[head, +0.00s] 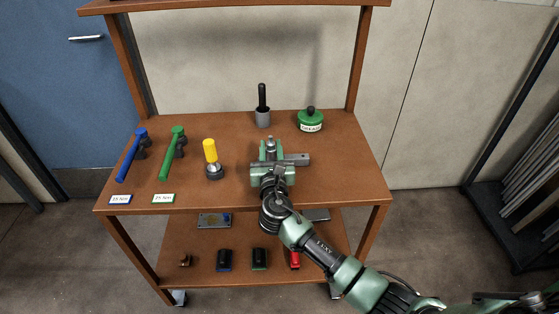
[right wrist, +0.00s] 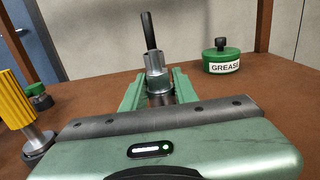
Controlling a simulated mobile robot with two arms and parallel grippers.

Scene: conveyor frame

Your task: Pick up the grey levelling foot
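A grey metal piece with a stepped, nut-like top, which looks like the levelling foot (head: 271,144), stands upright on the upper brown shelf. It also shows in the right wrist view (right wrist: 155,62). My right gripper (head: 272,151) reaches over the shelf with its two green fingers on either side of the grey foot. In the right wrist view the fingers (right wrist: 158,88) flank its lower part closely. I cannot tell whether they touch it. The foot's base is hidden behind the gripper body. My left gripper is not in view.
Behind the foot stand a grey cup with a black handle (head: 263,118) and a green grease tin (head: 310,124). A yellow-topped piece (head: 210,151) stands left of my gripper. Blue (head: 127,161) and green (head: 170,160) wrenches lie further left. The shelf's right side is clear.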

